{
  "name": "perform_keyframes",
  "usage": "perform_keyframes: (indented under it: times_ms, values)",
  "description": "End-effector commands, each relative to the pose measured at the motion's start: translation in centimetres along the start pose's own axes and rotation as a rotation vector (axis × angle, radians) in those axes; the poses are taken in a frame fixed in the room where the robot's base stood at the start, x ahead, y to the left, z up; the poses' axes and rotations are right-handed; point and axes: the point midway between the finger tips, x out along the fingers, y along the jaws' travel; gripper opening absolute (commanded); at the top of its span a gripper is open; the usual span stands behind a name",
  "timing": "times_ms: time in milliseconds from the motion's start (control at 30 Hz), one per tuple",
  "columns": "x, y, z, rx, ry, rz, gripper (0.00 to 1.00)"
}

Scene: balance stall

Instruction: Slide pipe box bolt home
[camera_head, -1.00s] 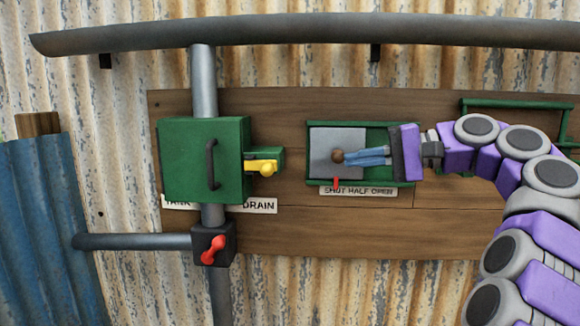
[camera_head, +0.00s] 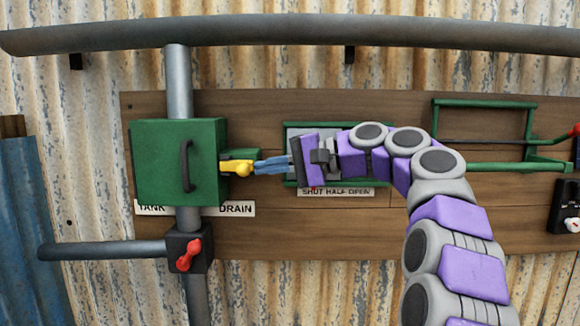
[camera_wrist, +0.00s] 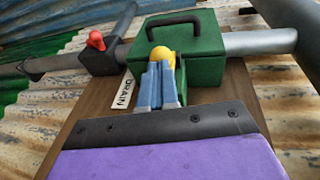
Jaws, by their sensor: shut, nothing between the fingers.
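The pipe box (camera_head: 160,162) is a green box with a dark handle (camera_head: 186,165), fixed on the vertical pipe. A yellow bolt with a round knob (camera_head: 241,168) sticks out of its right side by a small green bracket. My gripper (camera_head: 257,167) has blue fingers, shut and empty, with the tips at the right side of the yellow knob. In the wrist view the yellow knob (camera_wrist: 161,56) shows just beyond the blue fingertips, in front of the green box (camera_wrist: 205,60). I cannot tell whether the tips touch the knob.
A red-handled valve (camera_head: 188,253) sits below the box. Behind my wrist is a green-framed slide panel (camera_head: 288,126) with a "SHUT HALF OPEN" label (camera_head: 335,191). A green frame (camera_head: 485,103) and a dark switch box (camera_head: 566,205) are at right. A large pipe (camera_head: 280,33) crosses above.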

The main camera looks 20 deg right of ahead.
Motion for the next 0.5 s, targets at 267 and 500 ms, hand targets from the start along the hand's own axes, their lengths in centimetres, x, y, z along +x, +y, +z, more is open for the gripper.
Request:
perform_keyframes:
  times_ms: [267,500]
  values:
    - [0.99,-0.05,-0.05,0.000,0.003,-0.002,0.00]
    - [1.02,-0.05,-0.05,0.000,0.002,-0.002,0.00]
